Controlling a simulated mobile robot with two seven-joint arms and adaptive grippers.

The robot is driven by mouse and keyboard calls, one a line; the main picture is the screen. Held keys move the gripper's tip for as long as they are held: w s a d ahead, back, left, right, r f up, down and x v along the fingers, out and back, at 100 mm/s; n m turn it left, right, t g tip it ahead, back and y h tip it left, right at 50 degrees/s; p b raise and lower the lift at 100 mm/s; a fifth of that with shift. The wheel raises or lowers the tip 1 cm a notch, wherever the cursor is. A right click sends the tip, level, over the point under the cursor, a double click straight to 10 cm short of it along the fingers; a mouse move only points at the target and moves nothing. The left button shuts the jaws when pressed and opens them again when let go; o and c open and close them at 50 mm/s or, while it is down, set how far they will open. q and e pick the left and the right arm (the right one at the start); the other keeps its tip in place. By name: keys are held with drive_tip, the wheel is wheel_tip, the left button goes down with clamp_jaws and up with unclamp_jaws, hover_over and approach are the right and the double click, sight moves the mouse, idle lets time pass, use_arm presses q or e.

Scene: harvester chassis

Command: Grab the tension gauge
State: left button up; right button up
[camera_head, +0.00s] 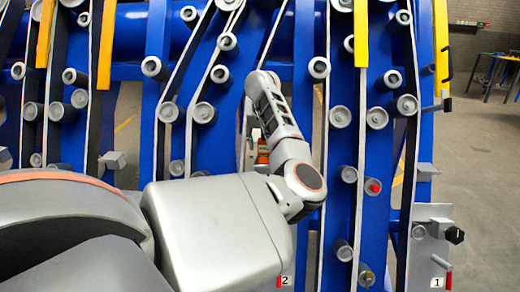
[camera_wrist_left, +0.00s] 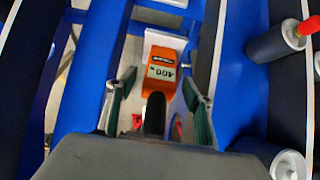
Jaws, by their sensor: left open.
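The tension gauge (camera_wrist_left: 160,68) is orange with a pale display reading 400, upside down in the left wrist view. Its lower part is dark and runs down toward my left gripper (camera_wrist_left: 158,104). The two green-lined fingers are open, one on each side of the gauge's lower part, with gaps between. I cannot tell how deep the gauge sits between them. In the head view a small orange patch, likely the gauge (camera_head: 263,152), shows beside my left arm, which hides most of that spot. My right gripper is in neither view.
The blue harvester chassis (camera_head: 307,70) with several grey rollers and belts stands close in front. A red-tipped roller (camera_wrist_left: 278,42) juts out right of the gauge. A white plate (camera_wrist_left: 165,38) is behind the gauge. Yellow bars (camera_head: 361,35) hang at the top.

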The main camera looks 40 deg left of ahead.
use_arm(q)
drive_tip(key=shift+x, duration=0.9)
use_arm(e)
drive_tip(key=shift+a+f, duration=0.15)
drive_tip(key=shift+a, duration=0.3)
use_arm(q)
drive_tip(key=shift+d, duration=0.1)
drive_tip(key=shift+r, duration=0.1)
drive_tip(key=shift+c, duration=0.7)
clamp_jaws()
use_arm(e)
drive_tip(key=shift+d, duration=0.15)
use_arm(q)
drive_tip(key=shift+s+r, duration=0.1)
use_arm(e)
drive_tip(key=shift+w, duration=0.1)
